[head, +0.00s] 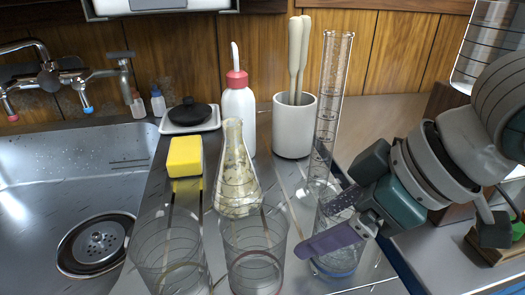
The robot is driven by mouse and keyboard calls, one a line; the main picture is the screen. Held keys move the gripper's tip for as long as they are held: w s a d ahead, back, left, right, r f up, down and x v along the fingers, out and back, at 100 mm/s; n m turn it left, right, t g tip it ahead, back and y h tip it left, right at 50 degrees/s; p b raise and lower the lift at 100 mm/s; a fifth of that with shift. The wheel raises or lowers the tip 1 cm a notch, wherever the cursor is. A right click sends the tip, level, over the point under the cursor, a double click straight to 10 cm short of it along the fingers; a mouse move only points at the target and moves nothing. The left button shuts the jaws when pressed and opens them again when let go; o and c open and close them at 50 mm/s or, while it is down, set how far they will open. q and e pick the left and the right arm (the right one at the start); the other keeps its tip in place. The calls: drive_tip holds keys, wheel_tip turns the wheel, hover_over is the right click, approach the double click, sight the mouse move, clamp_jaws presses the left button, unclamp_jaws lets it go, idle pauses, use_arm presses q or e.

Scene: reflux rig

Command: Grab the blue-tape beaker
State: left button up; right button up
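The blue-tape beaker (338,262) is a clear glass beaker with a blue band near its base. It stands upright on the counter at the front right. My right gripper (328,218) comes in from the right with its fingers spread at the beaker's upper part. The purple finger crosses in front of the glass, and the other dark finger is at the far side near the rim. I see no clear contact, and the fingers hide part of the beaker's wall. My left gripper is not in view.
A beaker with a reddish band (254,262) and another beaker (170,252) stand to the left. A tall graduated cylinder (330,110) stands close behind the blue-tape beaker. A flask (236,175), wash bottle (238,110), sponge (185,157) and white pot (293,128) stand behind. A sink (60,165) is at left.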

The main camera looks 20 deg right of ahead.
drive_tip(key=c, duration=1)
drive_tip(key=shift+r, duration=0.1)
